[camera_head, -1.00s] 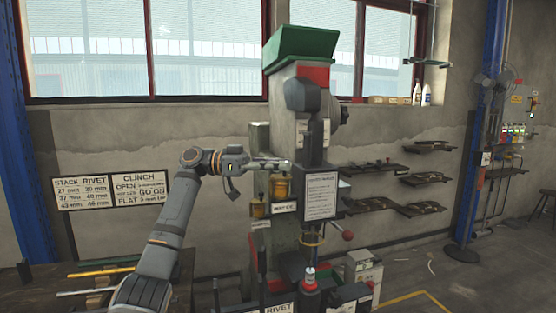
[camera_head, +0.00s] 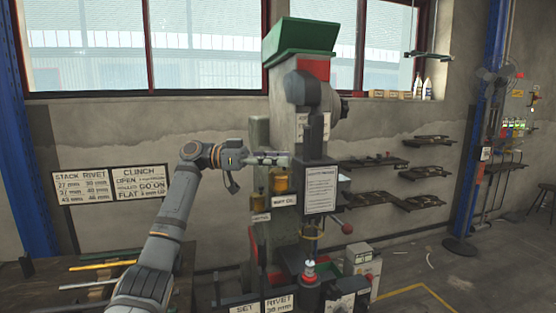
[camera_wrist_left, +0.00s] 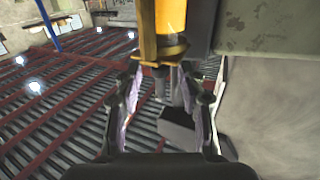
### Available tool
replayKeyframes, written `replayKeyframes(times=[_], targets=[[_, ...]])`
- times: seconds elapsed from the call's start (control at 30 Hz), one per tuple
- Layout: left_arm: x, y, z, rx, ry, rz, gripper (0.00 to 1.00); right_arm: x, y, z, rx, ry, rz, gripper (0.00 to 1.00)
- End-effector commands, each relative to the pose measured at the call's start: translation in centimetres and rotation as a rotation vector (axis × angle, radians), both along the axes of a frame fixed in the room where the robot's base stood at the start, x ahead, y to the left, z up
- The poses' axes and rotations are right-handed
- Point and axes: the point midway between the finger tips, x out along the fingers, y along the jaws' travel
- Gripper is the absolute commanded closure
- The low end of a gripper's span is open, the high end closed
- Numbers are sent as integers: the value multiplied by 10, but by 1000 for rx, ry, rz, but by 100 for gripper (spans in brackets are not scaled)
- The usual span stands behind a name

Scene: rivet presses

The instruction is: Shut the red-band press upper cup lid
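The red-band press (camera_head: 308,130) stands in the middle of the head view, with a red band under its green hopper. Its upper cup (camera_head: 279,182) is amber with brass fittings and sits on the press's left side. My left gripper (camera_head: 282,158) is just above this cup, reaching in from the left. In the left wrist view the amber cup (camera_wrist_left: 171,18) and its brass rim (camera_wrist_left: 162,52) lie just beyond my open fingers (camera_wrist_left: 160,80). A dark block (camera_wrist_left: 177,131) shows between the fingers; I cannot tell whether it is the lid. Lid angle and contact are unclear. My right gripper is not in view.
A lower cup (camera_head: 258,202) sits below and left of the upper one. A sign plate (camera_head: 321,190) hangs on the press front. Shelves (camera_head: 375,162) with dark parts line the wall at right. A bench with rods (camera_head: 100,265) is at lower left.

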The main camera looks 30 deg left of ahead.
Motion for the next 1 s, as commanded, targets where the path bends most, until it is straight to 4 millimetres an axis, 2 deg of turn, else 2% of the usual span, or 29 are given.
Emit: replayKeyframes(times=[0.13, 0.4, 0.5, 0.7, 1.0], targets=[[-8, 18, 0, 0, 1, 4, 60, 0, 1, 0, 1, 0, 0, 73], [-37, 76, 1, -2, 0, 4, 60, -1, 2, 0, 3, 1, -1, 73], [-45, 92, 1, -3, -1, 3, 60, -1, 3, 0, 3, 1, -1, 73], [-52, 107, 0, 0, 0, 0, 60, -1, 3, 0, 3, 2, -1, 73], [-53, 107, 0, 0, 0, 0, 60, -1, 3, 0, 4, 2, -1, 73]])
